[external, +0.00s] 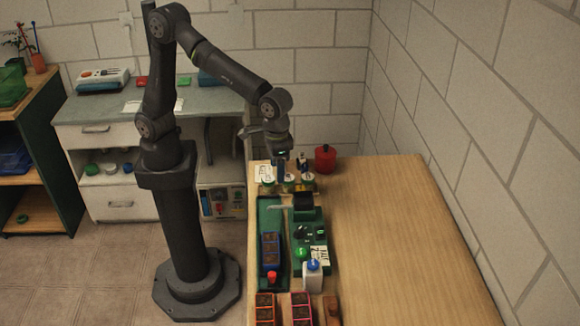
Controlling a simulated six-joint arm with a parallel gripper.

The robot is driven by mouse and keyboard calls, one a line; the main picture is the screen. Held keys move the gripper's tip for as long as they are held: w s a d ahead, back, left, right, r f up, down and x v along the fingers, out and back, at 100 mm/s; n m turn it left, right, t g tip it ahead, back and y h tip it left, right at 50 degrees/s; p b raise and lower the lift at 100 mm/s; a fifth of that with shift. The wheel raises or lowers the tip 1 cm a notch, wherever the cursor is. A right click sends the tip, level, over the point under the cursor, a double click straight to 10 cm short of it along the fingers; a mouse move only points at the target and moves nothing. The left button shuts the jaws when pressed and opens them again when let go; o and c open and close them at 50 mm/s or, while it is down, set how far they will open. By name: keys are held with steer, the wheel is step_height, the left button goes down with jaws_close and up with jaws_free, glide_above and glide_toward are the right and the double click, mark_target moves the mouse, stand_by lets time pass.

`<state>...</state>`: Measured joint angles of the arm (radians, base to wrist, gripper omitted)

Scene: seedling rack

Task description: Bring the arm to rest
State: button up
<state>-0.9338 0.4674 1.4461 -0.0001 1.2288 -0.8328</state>
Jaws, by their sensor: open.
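My gripper (281,166) hangs from the end of my arm, pointing down over the back left part of the wooden table (390,230). It is small in this view. It is open, and I see nothing held in it.
A blue seedling tray (270,247) lies in the green tray. A white bottle with a blue cap (313,276) and red seedling trays (300,308) stand nearer the front. A red container (325,158) stands at the back. The table's right side is clear.

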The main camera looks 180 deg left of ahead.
steer(key=w+d+r, duration=0.4)
steer(key=w+r, duration=0.2)
steer(key=w, duration=0.4)
steer(key=s+a+f, duration=0.1)
steer(key=a+f, duration=0.2)
steer(key=s+a+f, duration=0.2)
steer(key=a, duration=0.2)
steer(key=s+a+f, duration=0.1)
steer(key=a+f, duration=0.2)
steer(key=a, duration=0.1)
steer(key=shift+s+a+f, duration=0.1)
steer(key=shift+s+f, duration=0.15)
steer(key=shift+f, duration=0.7)
steer(key=shift+o, duration=0.5)
steer(key=o, duration=0.7)
steer(key=shift+o, duration=0.2)
steer(key=s+d+r+n, duration=1)
steer(key=s+r+n, duration=0.4)
steer(key=s+n, duration=0.2)
step_height(320, 180, down, 9)
steer(key=shift+w+f, duration=0.2)
